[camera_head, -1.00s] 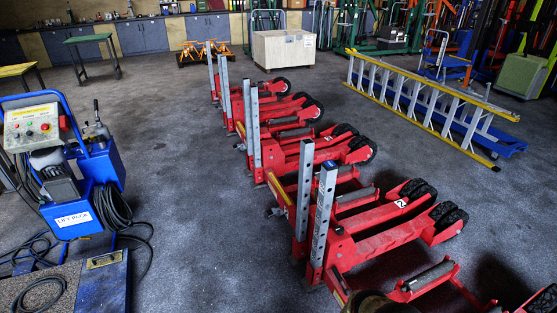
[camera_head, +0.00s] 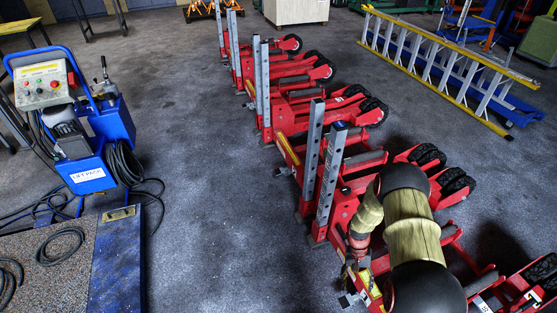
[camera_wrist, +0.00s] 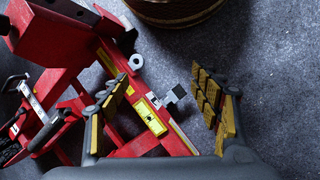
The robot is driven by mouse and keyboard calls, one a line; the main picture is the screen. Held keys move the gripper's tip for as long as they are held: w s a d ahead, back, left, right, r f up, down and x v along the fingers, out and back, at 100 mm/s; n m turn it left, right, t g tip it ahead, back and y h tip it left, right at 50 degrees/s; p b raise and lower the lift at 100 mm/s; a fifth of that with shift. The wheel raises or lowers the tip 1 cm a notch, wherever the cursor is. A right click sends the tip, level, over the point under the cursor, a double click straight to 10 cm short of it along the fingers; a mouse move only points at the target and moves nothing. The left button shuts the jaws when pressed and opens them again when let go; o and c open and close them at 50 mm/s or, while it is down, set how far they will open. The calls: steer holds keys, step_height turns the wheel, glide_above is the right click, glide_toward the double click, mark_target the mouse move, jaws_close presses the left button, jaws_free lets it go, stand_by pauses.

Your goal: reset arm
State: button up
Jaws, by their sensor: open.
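My gripper (camera_wrist: 160,85) shows in the wrist view with its two yellow-padded fingers spread wide apart and nothing held between them. Beyond the fingers is part of a red trolley jack (camera_wrist: 55,45), with a yellow-labelled bar (camera_wrist: 150,117) and a small grey bracket (camera_wrist: 173,94) seen through the gap. I cannot tell how far these are from the fingertips. In the head view my arm, with tan sleeves and black joints, reaches over the front red jacks and hides part of them. I cannot make out the fingers clearly there.
Red jacks with grey upright posts (camera_head: 331,180) stand in a row. A blue lift pack (camera_head: 88,175) with coiled hoses (camera_head: 125,163) stands left. A yellow and grey ladder (camera_head: 440,70) lies on a blue frame at the right. Open floor (camera_head: 195,150) lies between lift pack and jacks.

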step_height(320, 180, up, 15)
steer(key=a+n, duration=0.1)
steer(key=a, duration=0.1)
steer(key=s+a+r+n+t, duration=0.1)
steer(key=s+a+r+t, duration=0.2)
steer(key=r, duration=1.1)
steer(key=s+a+r+n+t+p, duration=0.1)
steer(key=s+a+r+t, duration=0.2)
steer(key=s+r, duration=0.4)
steer(key=s+a+r+t+y+p, duration=0.1)
steer(key=s+a+r+t, duration=0.2)
steer(key=r, duration=1.9)
steer(key=s+t, duration=0.1)
steer(key=s, duration=0.2)
steer(key=shift+a+r+n, duration=0.15)
steer(key=shift+a+n, duration=0.2)
steer(key=shift+n, duration=0.05)
steer(key=shift+c, duration=0.2)
